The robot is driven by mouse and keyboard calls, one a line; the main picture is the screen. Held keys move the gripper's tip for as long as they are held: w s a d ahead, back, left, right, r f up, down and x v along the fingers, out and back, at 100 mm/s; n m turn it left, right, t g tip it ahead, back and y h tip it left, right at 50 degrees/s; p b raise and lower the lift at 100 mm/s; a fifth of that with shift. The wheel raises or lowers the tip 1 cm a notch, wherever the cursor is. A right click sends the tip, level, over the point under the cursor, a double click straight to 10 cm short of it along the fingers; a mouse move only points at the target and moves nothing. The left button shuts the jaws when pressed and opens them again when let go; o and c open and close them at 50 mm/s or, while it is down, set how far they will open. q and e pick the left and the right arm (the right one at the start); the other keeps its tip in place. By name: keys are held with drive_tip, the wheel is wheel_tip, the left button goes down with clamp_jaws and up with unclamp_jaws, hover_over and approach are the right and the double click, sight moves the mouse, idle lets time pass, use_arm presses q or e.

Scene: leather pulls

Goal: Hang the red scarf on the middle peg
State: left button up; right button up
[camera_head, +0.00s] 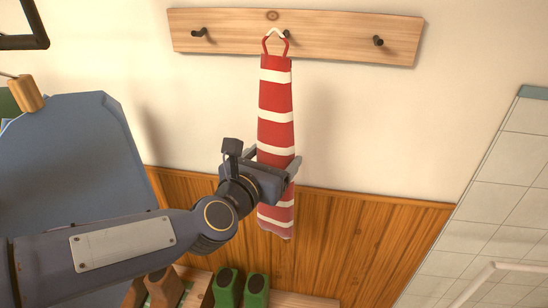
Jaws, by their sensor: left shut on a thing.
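My right gripper is not in view.
The wooden rack (345,37) also has a bare left peg (199,33) and a bare right peg (378,41). A blue garment (75,150) hangs at the left. Green boots (256,292) and brown boots (165,285) stand below. The wall right of the scarf is clear.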

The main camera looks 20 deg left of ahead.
use_arm(q)
drive_tip(key=shift+w+a+f+b, duration=0.1)
drive_tip(key=shift+w+b, duration=0.05)
drive_tip(key=shift+w, duration=0.35)
drive_tip(key=shift+w+a+f+b, duration=0.1)
drive_tip(key=shift+w+b, duration=0.05)
drive_tip(key=shift+w, duration=0.3)
drive_tip(key=w+a+f+b, duration=0.2)
drive_tip(key=w+b, duration=0.3)
drive_tip(key=w, duration=0.2)
idle(0.4)
drive_tip(key=shift+d+f, duration=0.1)
drive_tip(key=shift+f, duration=0.2)
drive_tip(key=o, duration=1.1)
drive_tip(key=shift+w, duration=0.2)
drive_tip(key=shift+r, duration=0.15)
drive_tip(key=shift+s, duration=0.15)
